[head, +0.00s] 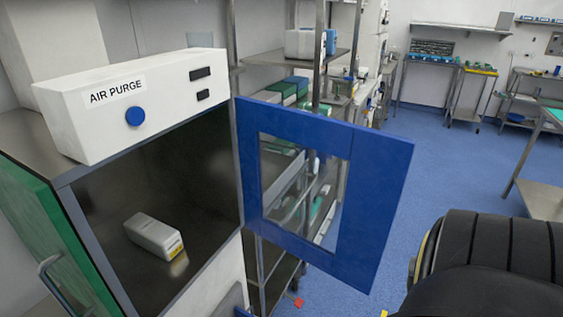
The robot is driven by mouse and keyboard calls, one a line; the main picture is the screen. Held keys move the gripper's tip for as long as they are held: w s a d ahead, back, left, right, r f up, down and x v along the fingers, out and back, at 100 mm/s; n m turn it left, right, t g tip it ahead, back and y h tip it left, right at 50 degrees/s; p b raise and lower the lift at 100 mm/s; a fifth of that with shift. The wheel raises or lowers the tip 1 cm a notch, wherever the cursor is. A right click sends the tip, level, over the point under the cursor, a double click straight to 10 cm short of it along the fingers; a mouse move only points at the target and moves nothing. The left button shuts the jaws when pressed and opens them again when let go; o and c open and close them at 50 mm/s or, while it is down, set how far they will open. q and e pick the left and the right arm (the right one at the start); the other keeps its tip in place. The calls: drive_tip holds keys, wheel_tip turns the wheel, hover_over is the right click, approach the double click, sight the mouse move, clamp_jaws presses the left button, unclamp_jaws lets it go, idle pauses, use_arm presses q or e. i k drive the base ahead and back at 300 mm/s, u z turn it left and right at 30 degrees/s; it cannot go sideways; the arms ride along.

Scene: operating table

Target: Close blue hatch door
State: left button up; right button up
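The blue hatch door (380,190) stands open, swung out from the right side of the hatch box. It has a clear window in its middle, through which shelves behind show. The hatch box opening (190,165) is dark inside, and a white carton (153,235) with a yellow label lies on its floor. Neither of my grippers shows. A black ribbed part of my own body fills the bottom right corner, apart from the door in the picture.
A white AIR PURGE unit (185,90) with a blue button sits on the box. A green panel (45,235) with a metal handle is at the left. Metal shelving (317,60) stands behind the door. Blue floor (420,150) is clear to the right, before a steel table (540,198).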

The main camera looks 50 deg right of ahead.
sight(380, 161)
drive_tip(key=u, duration=2.05)
drive_tip(key=k, duration=2.3)
drive_tip(key=z, duration=1.65)
drive_tip(key=i, duration=0.5)
